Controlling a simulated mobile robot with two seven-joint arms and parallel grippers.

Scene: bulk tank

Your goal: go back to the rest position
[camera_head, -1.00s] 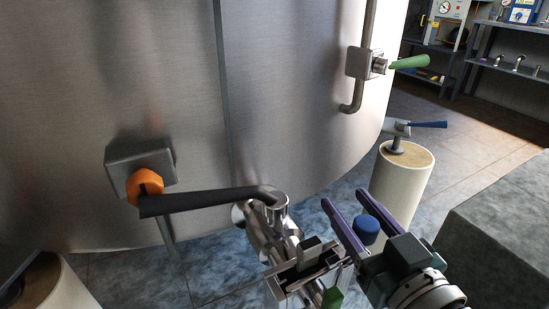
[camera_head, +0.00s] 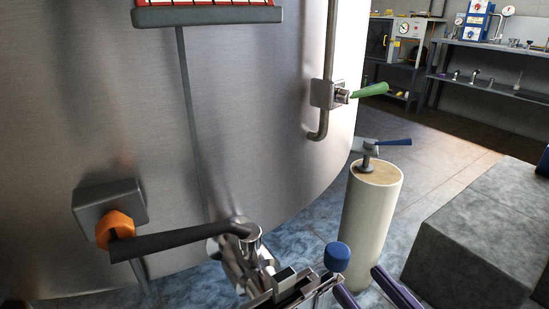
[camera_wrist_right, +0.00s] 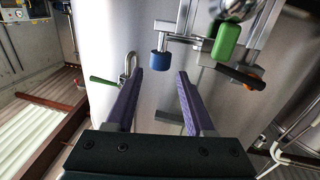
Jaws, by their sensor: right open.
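My right gripper (camera_head: 357,280) shows at the bottom edge of the head view, its two purple fingers apart. In the right wrist view the gripper (camera_wrist_right: 160,74) is open, with nothing between its fingers. A blue knob (camera_head: 337,257) on the valve fittings stands just beyond the fingertips in the head view. The knob (camera_wrist_right: 157,65) also shows near the fingertips in the wrist view, apart from them as far as I can tell. My left gripper is in neither view.
The steel tank (camera_head: 262,120) fills the left. A green lever (camera_head: 369,91), a cream cylinder (camera_head: 371,212) and a grey block (camera_head: 490,235) stand to the right. Open floor (camera_head: 445,150) lies behind.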

